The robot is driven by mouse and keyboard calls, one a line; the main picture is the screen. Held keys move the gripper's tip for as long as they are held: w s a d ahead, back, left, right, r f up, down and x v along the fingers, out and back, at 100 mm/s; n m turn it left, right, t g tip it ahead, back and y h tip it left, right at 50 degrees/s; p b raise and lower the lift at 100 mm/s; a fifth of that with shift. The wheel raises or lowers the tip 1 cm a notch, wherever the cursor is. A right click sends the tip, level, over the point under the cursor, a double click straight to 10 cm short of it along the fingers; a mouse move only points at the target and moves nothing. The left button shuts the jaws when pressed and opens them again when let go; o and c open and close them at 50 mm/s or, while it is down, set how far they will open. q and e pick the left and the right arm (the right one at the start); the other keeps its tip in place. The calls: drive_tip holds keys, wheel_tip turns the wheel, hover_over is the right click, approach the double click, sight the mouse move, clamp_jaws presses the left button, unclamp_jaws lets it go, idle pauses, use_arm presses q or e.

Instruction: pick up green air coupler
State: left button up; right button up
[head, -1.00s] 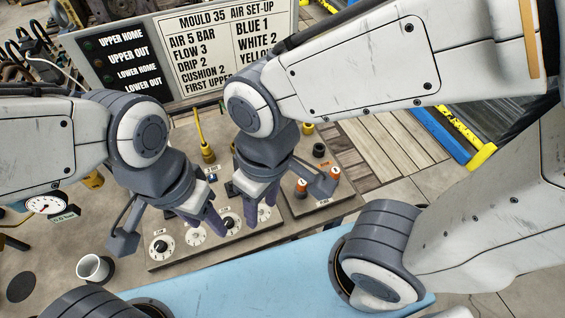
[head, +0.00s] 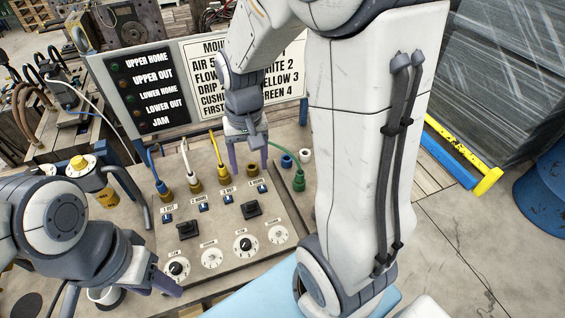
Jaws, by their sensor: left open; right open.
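The green air coupler (head: 298,181) stands at the right edge of the panel in the head view, with its green hose (head: 281,154) running up left towards my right gripper. My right gripper (head: 249,162) is open, fingers pointing down, left of the coupler and apart from it. Its fingers are above or behind a brass socket (head: 252,171); the depth between them is hard to tell. My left gripper (head: 160,284) is open at the lower left, near the panel's front left corner and far from the coupler. One of its fingers is mostly hidden.
Blue (head: 162,188), white (head: 194,184) and yellow (head: 224,173) couplers stand in a row on the panel (head: 220,225), above switches and dials. A blue ring (head: 286,160) and a white ring (head: 305,156) are near the green coupler. A sign board (head: 190,50) stands behind.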

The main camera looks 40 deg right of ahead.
sight(300, 171)
drive_tip(key=d+f+m, duration=0.2)
drive_tip(key=d+f, duration=0.1)
drive_tip(key=d, duration=0.2)
drive_tip(key=d+f+m, duration=0.2)
drive_tip(key=d+f, duration=0.1)
drive_tip(key=d, duration=0.2)
drive_tip(key=d+f+m, duration=0.2)
drive_tip(key=d+f, duration=0.1)
drive_tip(key=d, duration=0.2)
drive_tip(key=shift+w+d+f, duration=0.2)
drive_tip(key=shift+w+d, duration=0.05)
drive_tip(key=shift+w, duration=0.05)
drive_tip(key=f, duration=0.2)
drive_tip(key=f+p, duration=0.1)
drive_tip(key=f, duration=0.1)
drive_tip(key=shift+s+f, duration=0.2)
drive_tip(key=shift+f, duration=0.6)
clamp_jaws()
